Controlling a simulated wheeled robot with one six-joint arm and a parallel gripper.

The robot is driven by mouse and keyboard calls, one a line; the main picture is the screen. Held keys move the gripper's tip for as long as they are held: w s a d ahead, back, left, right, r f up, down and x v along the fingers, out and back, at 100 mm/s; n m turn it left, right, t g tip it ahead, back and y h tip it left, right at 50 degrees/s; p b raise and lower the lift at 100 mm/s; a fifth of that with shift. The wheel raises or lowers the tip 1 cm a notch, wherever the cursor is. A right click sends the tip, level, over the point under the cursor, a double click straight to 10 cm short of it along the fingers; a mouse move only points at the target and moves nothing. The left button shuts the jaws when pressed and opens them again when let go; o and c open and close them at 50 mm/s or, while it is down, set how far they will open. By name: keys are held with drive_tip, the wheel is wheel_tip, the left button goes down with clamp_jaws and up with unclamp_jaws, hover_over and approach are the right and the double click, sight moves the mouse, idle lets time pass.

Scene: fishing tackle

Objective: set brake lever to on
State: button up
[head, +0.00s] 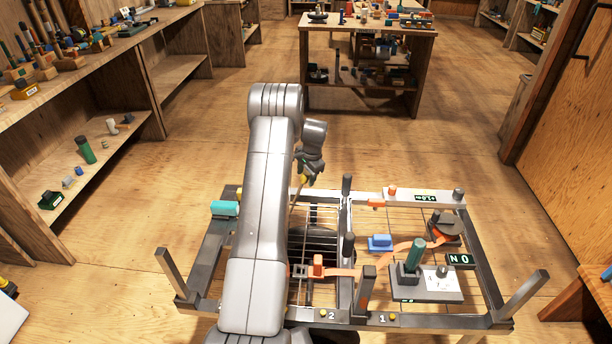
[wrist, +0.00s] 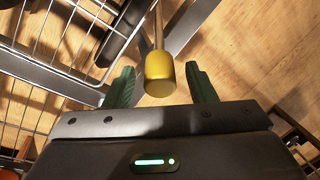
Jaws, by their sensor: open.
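A lever with a yellow knob (wrist: 158,74) on a thin rod shows in the wrist view, and I take it to be the brake lever. The knob lies between my gripper's two green fingers (wrist: 160,82), with a gap on both sides. The fingers are open and hold nothing. In the head view my gripper (head: 308,170) is over the far edge of the cart frame (head: 205,265). A bit of the yellow knob (head: 302,178) shows beside it, with the rod going down to the frame. My arm hides part of the cart's left side.
The cart has upright corner posts (head: 172,272), a wire grid, a blue block (head: 380,242), a grey plate with a green peg (head: 413,258) and a sign reading NO (head: 459,260). Shelves stand on the left, and a table (head: 366,60) stands behind. The floor between is clear.

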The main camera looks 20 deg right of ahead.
drive_tip(key=shift+f, duration=0.2)
clamp_jaws()
drive_tip(key=shift+w+a, duration=0.1)
drive_tip(key=shift+a, duration=0.05)
drive_tip(key=shift+w+a+r+h, duration=0.1)
drive_tip(key=shift+w+a+h, duration=0.2)
drive_tip(key=shift+a, duration=0.2)
drive_tip(key=w+a+g+h+b, duration=0.2)
drive_tip(key=w+a+h+b, duration=0.2)
drive_tip(key=a+b, duration=0.3)
drive_tip(key=a+h, duration=0.1)
drive_tip(key=a, duration=0.1)
drive_tip(key=shift+w+a+n+g+h, duration=0.3)
drive_tip(key=shift+a+g+h, duration=0.05)
drive_tip(key=shift+g+h, duration=0.05)
